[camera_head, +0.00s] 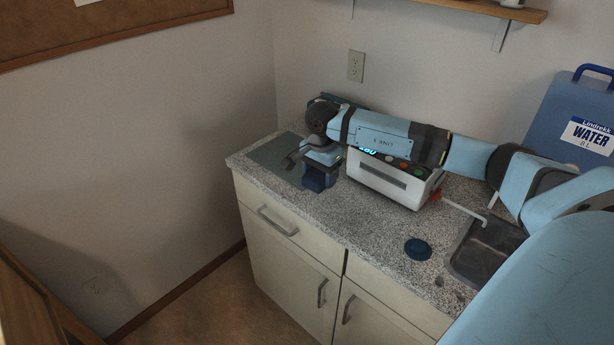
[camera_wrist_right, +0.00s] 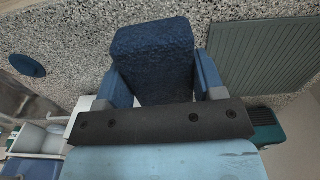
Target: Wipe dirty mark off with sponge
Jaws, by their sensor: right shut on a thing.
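My right gripper (camera_head: 318,172) is above the left part of the speckled counter (camera_head: 260,172), beside the grey-green ribbed mat. It is shut on a dark blue sponge (camera_wrist_right: 152,60); in the right wrist view the sponge sits between its two blue fingers, with its far end facing the counter. In the head view the sponge blends with the blue fingers, and I cannot tell whether it touches the counter. I cannot clearly make out the dirty mark; a faint darker patch on the counter right of the gripper may be only shadow. My left gripper is not in view.
The ribbed mat (camera_head: 276,158) lies at the counter's left end. A round blue disc (camera_head: 418,249) lies near the sink (camera_head: 484,252). A blue water container (camera_head: 568,112) stands at the back right. The front middle counter is clear.

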